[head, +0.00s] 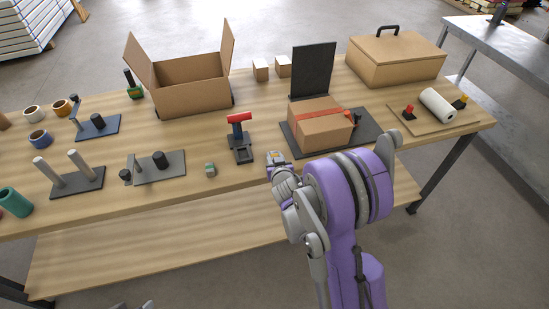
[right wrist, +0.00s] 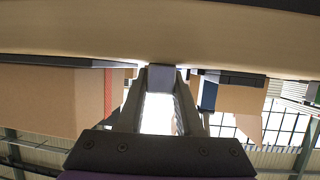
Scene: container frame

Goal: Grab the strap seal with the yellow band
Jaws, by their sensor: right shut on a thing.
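The strap seal with the yellow band (head: 274,154) is a small grey piece at the front of the table, left of the taped carton. My right gripper (head: 275,160) is shut on it, and the fingers hide part of it. In the right wrist view the seal is a grey block (right wrist: 161,77) between the fingertips of my right gripper (right wrist: 160,84). That view does not show its yellow band. A second small grey piece with a green band (head: 210,169) lies to the left on the table.
The taped carton (head: 320,127) sits on a dark plate just behind the gripper. A red-handled tool on a black stand (head: 240,140) is to the left. An open box (head: 190,88) stands behind. The table's front edge (head: 230,188) is close.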

